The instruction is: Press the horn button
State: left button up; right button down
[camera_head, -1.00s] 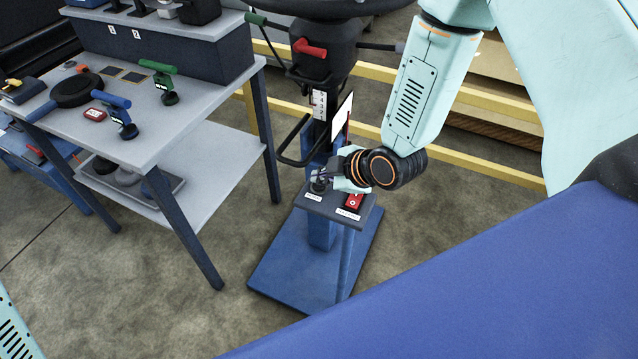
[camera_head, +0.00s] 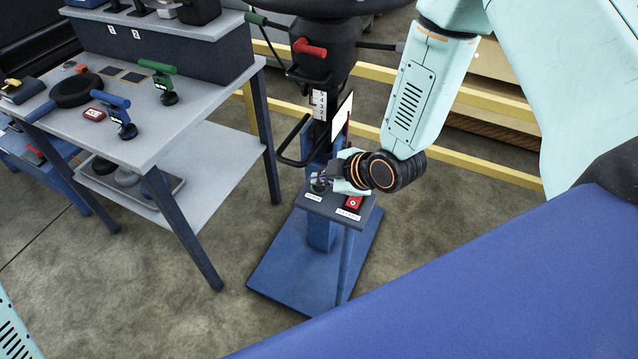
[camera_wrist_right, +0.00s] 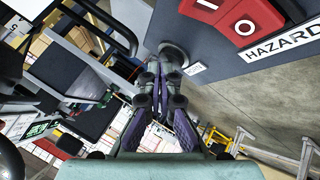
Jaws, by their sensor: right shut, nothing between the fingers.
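The horn button (camera_head: 318,187) is a small dark round knob at the left of a grey panel (camera_head: 333,212) on the blue stand. My left gripper is out of view.
A red hazard switch (camera_head: 353,202) sits close by on the same panel. A white screen (camera_head: 342,117) and a black bent bar (camera_head: 290,150) rise behind. A grey table (camera_head: 165,135) with several handles stands left. Yellow rails (camera_head: 470,165) run behind.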

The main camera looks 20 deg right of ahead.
jog(key=shift+f, duration=0.3)
jog(key=shift+r, duration=0.1)
dwell(0.4)
jog(key=shift+r+p, duration=0.85)
jog(key=shift+r, duration=0.05)
notch_tip(320, 180, up, 5)
jog(key=p, duration=0.5)
jog(key=shift+r, duration=0.1)
dwell(0.5)
